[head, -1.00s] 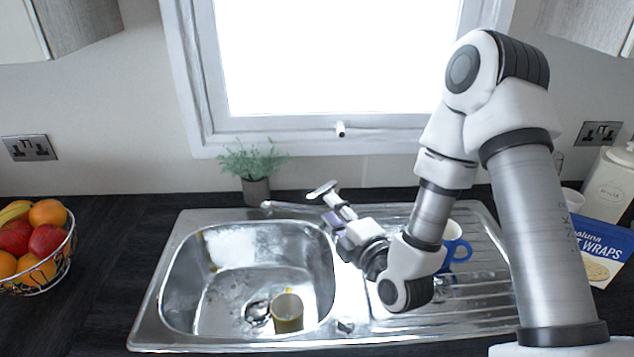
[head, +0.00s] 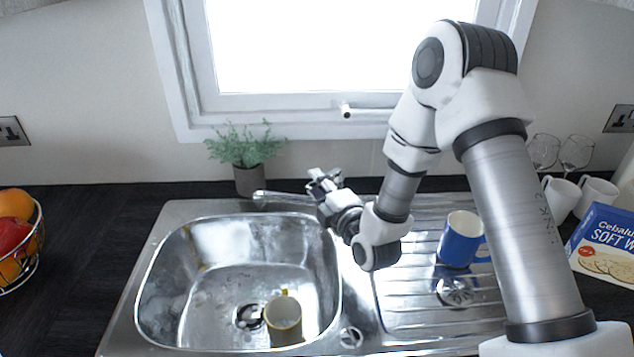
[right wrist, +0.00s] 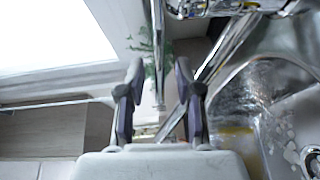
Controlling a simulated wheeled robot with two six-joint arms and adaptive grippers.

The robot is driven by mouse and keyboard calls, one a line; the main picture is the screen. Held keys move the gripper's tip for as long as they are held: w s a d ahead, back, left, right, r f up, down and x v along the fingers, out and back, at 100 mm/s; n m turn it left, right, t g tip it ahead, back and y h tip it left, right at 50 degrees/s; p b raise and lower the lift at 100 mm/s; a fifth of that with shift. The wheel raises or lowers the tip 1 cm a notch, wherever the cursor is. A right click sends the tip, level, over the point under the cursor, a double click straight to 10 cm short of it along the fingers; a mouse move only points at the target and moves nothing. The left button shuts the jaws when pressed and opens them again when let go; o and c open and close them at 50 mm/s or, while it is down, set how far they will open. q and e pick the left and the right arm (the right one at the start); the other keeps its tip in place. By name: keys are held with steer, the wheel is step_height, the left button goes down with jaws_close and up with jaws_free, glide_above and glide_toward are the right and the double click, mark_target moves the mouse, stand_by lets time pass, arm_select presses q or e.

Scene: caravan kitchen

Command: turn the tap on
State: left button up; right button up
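The chrome tap stands behind the sink, its spout (head: 275,197) reaching left over the back of the basin. My right gripper (head: 324,178) is at the tap's base and hides most of its body. In the right wrist view, the tap body (right wrist: 205,6) is at the top and the spout (right wrist: 222,50) slants down behind the fingers. A thin chrome bar, probably the lever (right wrist: 157,60), reaches down between the open fingers of the gripper (right wrist: 160,100). I cannot tell whether either finger touches it. No water stream shows. My left gripper is not in view.
The sink basin (head: 215,280) holds a yellowish mug (head: 283,318). A blue mug (head: 460,243) stands on the drainer (head: 405,290). A potted plant (head: 247,160) stands behind the sink, left of the tap. White mugs, glasses and a wraps box (head: 605,245) are at right.

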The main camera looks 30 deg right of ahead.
steer(key=shift+w, duration=0.2)
steer(key=shift+s, duration=0.1)
jaws_close()
steer(key=r+m+p, duration=0.1)
steer(key=r+p, duration=0.1)
steer(key=shift+d+r+m+g+p, duration=0.2)
steer(key=shift+m+g+p, duration=0.1)
steer(key=shift+m, duration=0.1)
steer(key=shift+d+r+m+p, duration=0.2)
steer(key=shift+m+p, duration=0.1)
steer(key=shift+m, duration=0.1)
steer(key=shift+w+f+g, duration=0.1)
steer(key=shift+w+g, duration=0.1)
steer(key=shift+g, duration=0.1)
steer(key=shift+f, duration=0.1)
jaws_free()
